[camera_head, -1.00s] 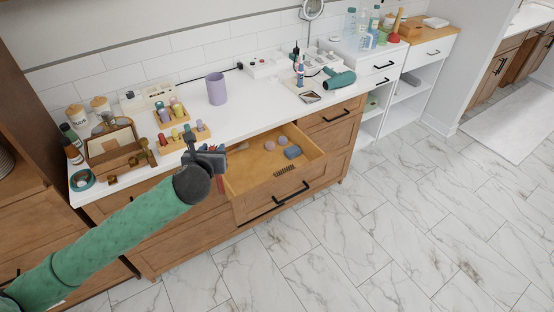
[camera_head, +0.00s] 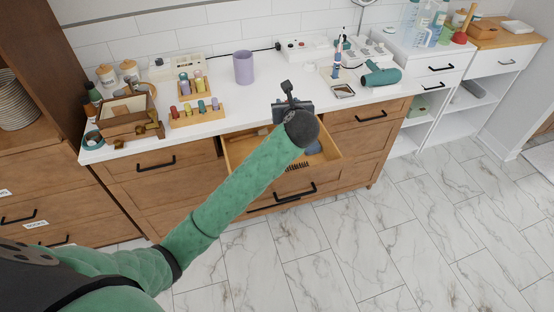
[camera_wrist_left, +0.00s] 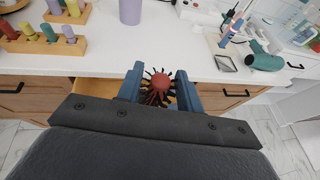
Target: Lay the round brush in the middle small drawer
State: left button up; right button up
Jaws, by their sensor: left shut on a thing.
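My left gripper (camera_wrist_left: 160,92) is shut on the round brush (camera_wrist_left: 157,86), whose reddish tip and dark bristles show between the blue fingers in the left wrist view. In the head view the left gripper (camera_head: 290,103) is above the open middle small drawer (camera_head: 236,151). The arm and gripper hide much of the drawer's inside. A blue thing (camera_head: 313,147) and a dark comb-like thing (camera_head: 297,166) lie in the drawer. My right gripper is not in view.
The white counter (camera_head: 215,128) behind the drawer bears a purple cup (camera_head: 243,67), wooden holders with coloured rolls (camera_head: 197,112), a wooden box (camera_head: 128,118) and a teal hair dryer (camera_head: 381,77). Closed drawers flank the open one. The marble floor (camera_head: 400,220) in front is clear.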

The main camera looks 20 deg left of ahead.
pick_arm(q)
jog(key=d+f+n+g+y+b, duration=0.3)
jog(key=d+n+y, duration=0.1)
jog(key=n+y, duration=0.1)
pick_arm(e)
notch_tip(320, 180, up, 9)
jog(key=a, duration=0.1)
pick_arm(q)
jog(key=w+a+f+p, duration=0.4)
jog(key=w+a+f, duration=0.2)
jog(key=a+f, duration=0.4)
jog(key=shift+f+p, duration=0.4)
jog(key=shift+f, duration=0.25)
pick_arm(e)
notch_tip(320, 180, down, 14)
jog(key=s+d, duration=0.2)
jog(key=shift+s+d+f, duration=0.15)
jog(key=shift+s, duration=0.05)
pick_arm(q)
jog(key=o, duration=1.2)
jog(key=shift+f, duration=0.1)
jog(key=shift+o, duration=0.2)
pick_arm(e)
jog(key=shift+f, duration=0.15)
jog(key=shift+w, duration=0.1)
pick_arm(q)
jog(key=shift+w, duration=0.1)
